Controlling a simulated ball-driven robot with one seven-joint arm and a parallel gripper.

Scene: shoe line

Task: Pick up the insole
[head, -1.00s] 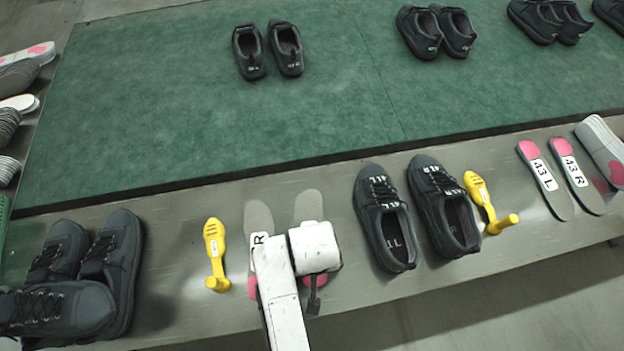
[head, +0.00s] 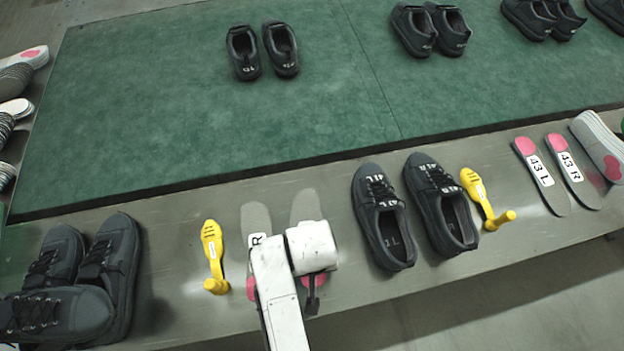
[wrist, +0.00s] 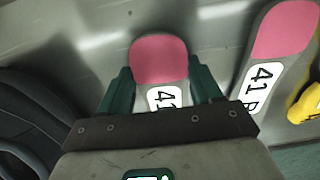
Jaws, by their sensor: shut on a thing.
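Two flat grey insoles with pink heels lie side by side on the bench. My gripper (wrist: 162,84) has its green fingers on both sides of one insole (wrist: 160,60), shut on it just below the pink heel. Its label reads 41, with the rest hidden by my gripper. In the head view this insole (head: 305,206) is the right one of the pair, partly covered by my white arm. The other insole (wrist: 283,32), marked 41 R, lies free beside it; it also shows in the head view (head: 256,217). I cannot tell whether the held insole is off the bench.
A dark shoe pair (head: 384,222) stands to the right, a yellow shoe tree (head: 213,250) to the left. Another yellow shoe tree (head: 482,197) and size 43 insoles (head: 543,172) lie further right. More dark shoes (head: 115,265) stand at far left. A green mat (head: 200,120) lies behind.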

